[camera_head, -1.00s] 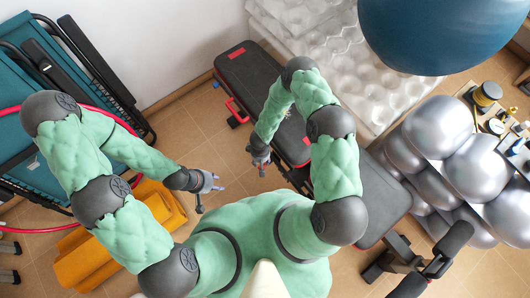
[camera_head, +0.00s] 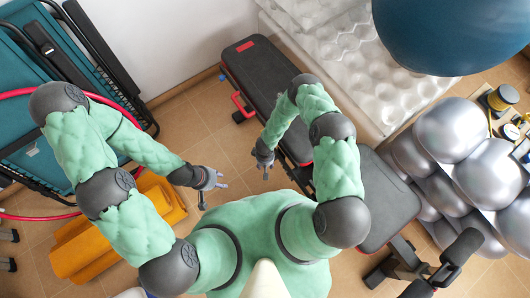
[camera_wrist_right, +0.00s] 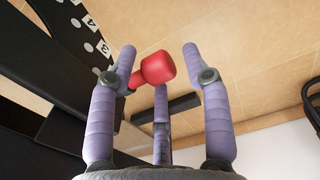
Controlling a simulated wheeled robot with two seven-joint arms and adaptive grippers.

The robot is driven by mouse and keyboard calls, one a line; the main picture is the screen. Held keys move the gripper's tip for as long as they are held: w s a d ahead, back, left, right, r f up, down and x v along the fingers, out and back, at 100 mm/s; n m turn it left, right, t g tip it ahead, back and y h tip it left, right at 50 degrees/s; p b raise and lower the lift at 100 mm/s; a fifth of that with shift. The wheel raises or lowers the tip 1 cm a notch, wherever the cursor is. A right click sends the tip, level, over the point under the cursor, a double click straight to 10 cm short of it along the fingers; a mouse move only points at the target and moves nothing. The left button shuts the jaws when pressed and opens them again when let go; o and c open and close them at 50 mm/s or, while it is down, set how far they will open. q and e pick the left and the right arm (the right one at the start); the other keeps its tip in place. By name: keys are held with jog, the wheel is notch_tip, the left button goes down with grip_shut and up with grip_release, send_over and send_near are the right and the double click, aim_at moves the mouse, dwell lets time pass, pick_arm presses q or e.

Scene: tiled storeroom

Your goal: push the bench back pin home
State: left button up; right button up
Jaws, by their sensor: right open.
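The bench (camera_head: 262,85) has dark grey pads on a black frame and runs diagonally from the upper middle to the lower right in the head view. In the right wrist view a red knob (camera_wrist_right: 158,68), seemingly the bench back pin, sticks out beside a black plate with numbered holes (camera_wrist_right: 88,22). My right gripper (camera_head: 265,162) is open beside the bench. In its wrist view the fingers (camera_wrist_right: 158,54) stand around the knob with gaps; contact cannot be told. The pin's shaft is mostly hidden. My left gripper (camera_head: 211,190) is empty, its fingers apart, over the floor.
Folded teal loungers (camera_head: 35,110) and a red hoop (camera_head: 15,94) stand at the left, with an orange-yellow block (camera_head: 95,240) nearby. Silver balls (camera_head: 450,128), a blue ball (camera_head: 450,35) and white bubbled sheets (camera_head: 350,60) lie beyond the bench. Bare tiles lie between the grippers.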

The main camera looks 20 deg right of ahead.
grip_shut()
jog(key=shift+s+a+b, duration=0.1)
jog(key=shift+a+b, duration=0.4)
jog(key=shift+b, duration=0.1)
grip_release()
notch_tip(320, 180, up, 12)
dwell(0.5)
